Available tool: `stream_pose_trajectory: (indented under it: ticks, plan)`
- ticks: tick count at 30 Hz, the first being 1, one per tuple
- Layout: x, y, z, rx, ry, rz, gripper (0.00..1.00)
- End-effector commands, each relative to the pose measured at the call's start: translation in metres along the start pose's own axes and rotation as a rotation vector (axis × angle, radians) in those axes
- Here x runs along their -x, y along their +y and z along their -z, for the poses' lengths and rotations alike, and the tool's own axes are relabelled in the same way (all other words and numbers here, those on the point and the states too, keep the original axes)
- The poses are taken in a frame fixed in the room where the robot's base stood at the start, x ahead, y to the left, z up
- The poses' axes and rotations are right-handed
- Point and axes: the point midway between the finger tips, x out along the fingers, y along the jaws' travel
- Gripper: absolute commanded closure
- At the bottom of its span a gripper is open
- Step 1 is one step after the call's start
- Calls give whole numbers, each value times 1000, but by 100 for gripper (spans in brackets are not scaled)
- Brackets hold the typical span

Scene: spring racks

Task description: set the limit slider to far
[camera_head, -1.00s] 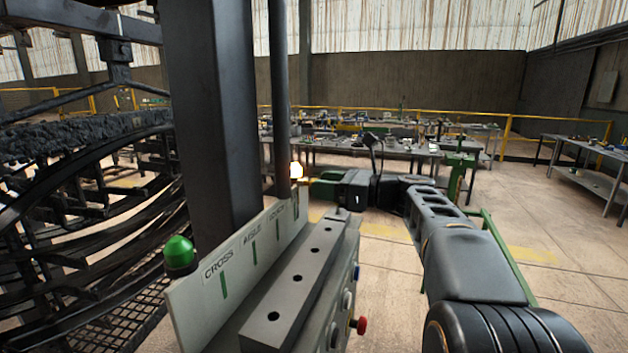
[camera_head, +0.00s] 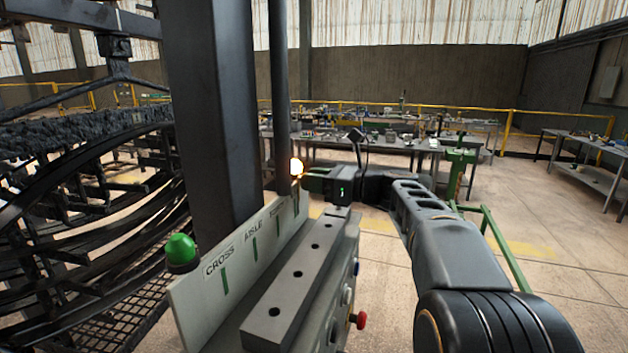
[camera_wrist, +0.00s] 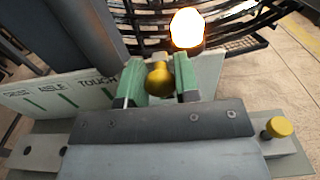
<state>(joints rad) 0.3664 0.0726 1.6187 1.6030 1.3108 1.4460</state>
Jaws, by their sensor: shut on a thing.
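My gripper (camera_head: 308,178) is at the far end of the labelled panel in the head view. In the wrist view its two green fingers (camera_wrist: 160,84) are shut on a round brass knob (camera_wrist: 159,78), one on each side. The pale panel (camera_head: 196,296) reads CROSS, AISLE and TOUCH with green marks; these labels also show left of the fingers on the panel in the wrist view (camera_wrist: 88,98). I cannot make out a label reading far.
A grey bar with holes (camera_head: 293,283) runs along the panel. A second brass knob (camera_wrist: 279,127) stands right. A lit lamp (camera_head: 296,167) is close beyond my fingers. A dark post (camera_head: 213,120) and a green dome (camera_head: 181,250) stand left. Open floor lies right.

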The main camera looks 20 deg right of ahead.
Motion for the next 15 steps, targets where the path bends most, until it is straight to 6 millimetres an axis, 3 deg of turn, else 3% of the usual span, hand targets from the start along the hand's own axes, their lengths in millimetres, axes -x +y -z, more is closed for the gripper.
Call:
stream_pose_trajectory:
  ticks: [6,15]
  plan:
    - [0,0,0,0,0,0,99]
    - [0,-6,-2,-1,1,1,100]
